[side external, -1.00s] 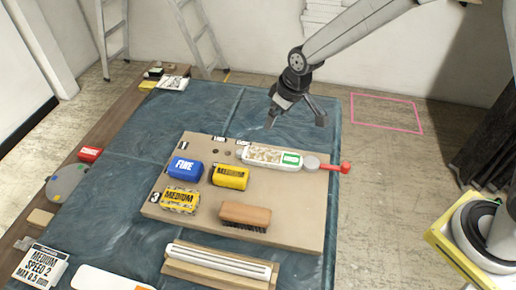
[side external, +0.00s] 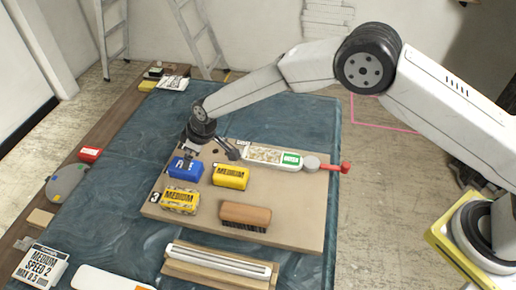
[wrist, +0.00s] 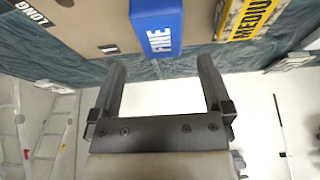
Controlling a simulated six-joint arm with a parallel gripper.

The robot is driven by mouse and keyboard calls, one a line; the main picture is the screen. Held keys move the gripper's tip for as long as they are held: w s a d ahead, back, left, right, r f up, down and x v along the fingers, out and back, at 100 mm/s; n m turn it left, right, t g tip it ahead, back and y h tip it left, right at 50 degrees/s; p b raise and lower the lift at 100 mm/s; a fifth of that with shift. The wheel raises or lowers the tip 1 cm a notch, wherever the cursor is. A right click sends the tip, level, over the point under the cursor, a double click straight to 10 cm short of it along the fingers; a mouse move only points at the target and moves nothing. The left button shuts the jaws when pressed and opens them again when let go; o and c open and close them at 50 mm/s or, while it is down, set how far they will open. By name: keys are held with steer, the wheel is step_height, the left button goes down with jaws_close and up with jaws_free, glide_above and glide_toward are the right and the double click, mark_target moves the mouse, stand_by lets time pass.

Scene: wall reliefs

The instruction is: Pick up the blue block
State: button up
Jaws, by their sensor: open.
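The blue block (side external: 185,169), marked with white letters, sits near the back left of the tan board (side external: 288,218). My gripper (side external: 210,157) is open just behind and above the blue block in the side external view, and its near parts partly cover the view there. In the wrist view my gripper (wrist: 162,80) has its two fingers apart, and the blue block (wrist: 157,25) shows at the top between and beyond the fingertips. Nothing is between the fingers. I cannot tell whether a finger touches the block.
A yellow block (side external: 231,177) stands close to the right of the blue one, and another patterned yellow block (side external: 180,200) is in front. A wooden brush (side external: 245,215) lies at the board's front. A white-and-green tool (side external: 270,157) with a red end lies behind.

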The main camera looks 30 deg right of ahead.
steer(key=shift+f, duration=0.1)
steer(key=shift+x, duration=1.2)
steer(key=shift+f, duration=0.1)
steer(key=shift+x, duration=2.45)
steer(key=shift+w, duration=0.1)
steer(key=c, duration=1.1)
